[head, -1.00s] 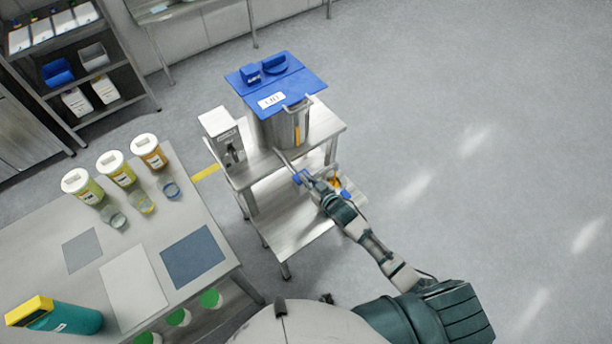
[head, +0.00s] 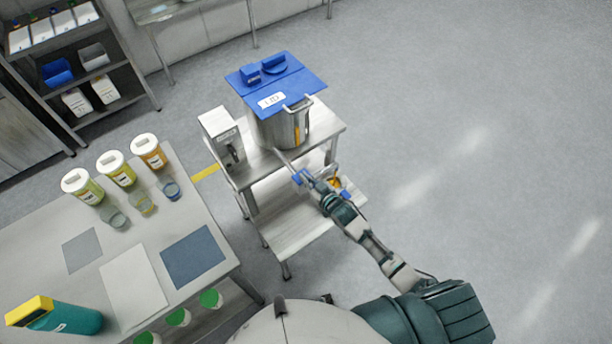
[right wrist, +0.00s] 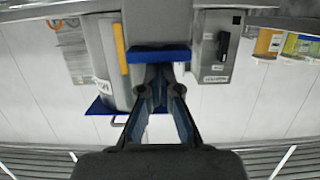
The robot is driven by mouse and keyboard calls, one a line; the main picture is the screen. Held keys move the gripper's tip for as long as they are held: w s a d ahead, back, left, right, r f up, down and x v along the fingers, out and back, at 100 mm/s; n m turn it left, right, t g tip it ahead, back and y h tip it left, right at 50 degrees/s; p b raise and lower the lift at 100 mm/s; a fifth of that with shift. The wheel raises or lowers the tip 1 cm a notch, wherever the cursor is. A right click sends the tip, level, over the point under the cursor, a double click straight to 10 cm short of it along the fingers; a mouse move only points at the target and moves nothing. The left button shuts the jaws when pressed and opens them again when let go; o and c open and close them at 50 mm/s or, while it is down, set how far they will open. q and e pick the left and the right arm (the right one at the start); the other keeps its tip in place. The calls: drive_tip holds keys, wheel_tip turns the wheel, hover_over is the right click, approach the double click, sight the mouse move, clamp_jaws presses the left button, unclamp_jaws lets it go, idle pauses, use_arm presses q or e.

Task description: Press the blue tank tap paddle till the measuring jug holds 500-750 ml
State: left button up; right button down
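The tank (head: 285,130) is a steel vessel with a blue lid (head: 275,80) on the top of a steel cart. The blue tap paddle (head: 298,177) shows low at its front, and as a blue bar (right wrist: 158,54) in the right wrist view. My right gripper (head: 310,182) is at the paddle; in the right wrist view its fingers (right wrist: 160,80) come together, with their tips against or just short of the bar. I cannot tell contact for sure. I cannot make out the measuring jug or its level; small orange and blue parts (head: 345,195) show beside the gripper. My left gripper is not in view.
A grey box-like device (head: 221,138) stands left of the tank on the cart. The lower cart shelf (head: 290,225) is partly bare. A table (head: 205,225) at left holds several lidded jars, small cups and mats. The floor at right is clear.

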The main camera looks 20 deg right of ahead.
drive_tip(key=shift+s+f, duration=0.2)
drive_tip(key=shift+f, duration=0.3)
idle(0.4)
drive_tip(key=r+p, duration=0.4)
drive_tip(key=r, duration=0.1)
drive_tip(key=shift+w, duration=0.3)
drive_tip(key=v, duration=1)
drive_tip(key=shift+f, duration=0.15)
